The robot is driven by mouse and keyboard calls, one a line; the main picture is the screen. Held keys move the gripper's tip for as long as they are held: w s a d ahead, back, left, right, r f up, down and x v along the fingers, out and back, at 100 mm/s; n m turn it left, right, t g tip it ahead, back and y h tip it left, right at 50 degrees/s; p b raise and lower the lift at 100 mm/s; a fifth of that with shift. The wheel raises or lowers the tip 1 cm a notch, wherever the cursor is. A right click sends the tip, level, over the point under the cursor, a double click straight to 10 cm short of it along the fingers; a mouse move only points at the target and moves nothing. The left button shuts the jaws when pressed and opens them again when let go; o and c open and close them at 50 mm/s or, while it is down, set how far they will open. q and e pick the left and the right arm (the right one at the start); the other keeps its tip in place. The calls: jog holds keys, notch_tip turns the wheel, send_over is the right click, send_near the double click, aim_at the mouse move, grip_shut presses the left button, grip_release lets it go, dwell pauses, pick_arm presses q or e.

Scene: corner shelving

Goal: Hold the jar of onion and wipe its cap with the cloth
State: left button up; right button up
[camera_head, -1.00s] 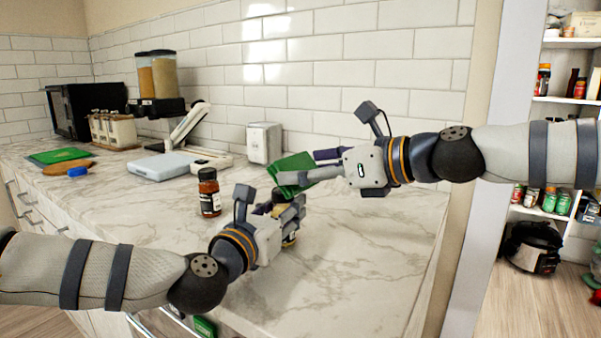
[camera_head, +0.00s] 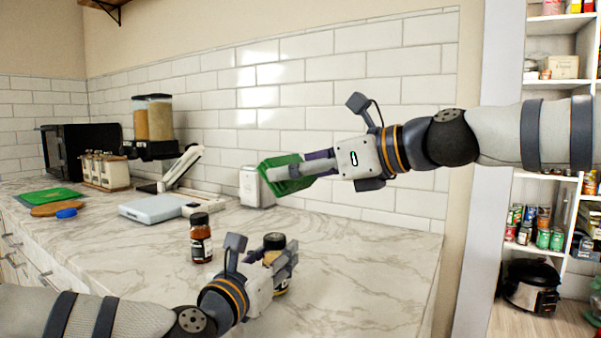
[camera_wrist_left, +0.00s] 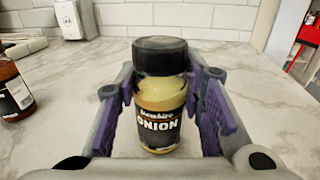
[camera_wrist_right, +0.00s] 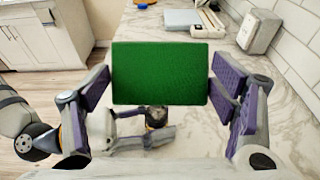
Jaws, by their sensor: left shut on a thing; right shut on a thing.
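The jar of onion (camera_wrist_left: 159,95) stands upright on the marble counter, with a dark cap and an "ONION" label. In the head view the jar (camera_head: 274,243) is partly hidden by my left gripper (camera_head: 282,262). My left gripper is shut on the jar, with its purple pads (camera_wrist_left: 165,95) at both sides. The green cloth (camera_head: 285,176) is held in my right gripper (camera_head: 300,170), above and apart from the cap. In the right wrist view the cloth (camera_wrist_right: 160,73) is a flat green rectangle between the fingers, and the jar (camera_wrist_right: 156,117) shows below it.
Another dark-capped jar (camera_head: 201,238) stands left of the onion jar. A white scale (camera_head: 150,205), a white box (camera_head: 252,187) and a green board (camera_head: 50,195) are farther back. The tiled wall (camera_head: 330,100) rises behind. The counter's right part is clear.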

pick_arm(q)
jog(key=o, duration=1.3)
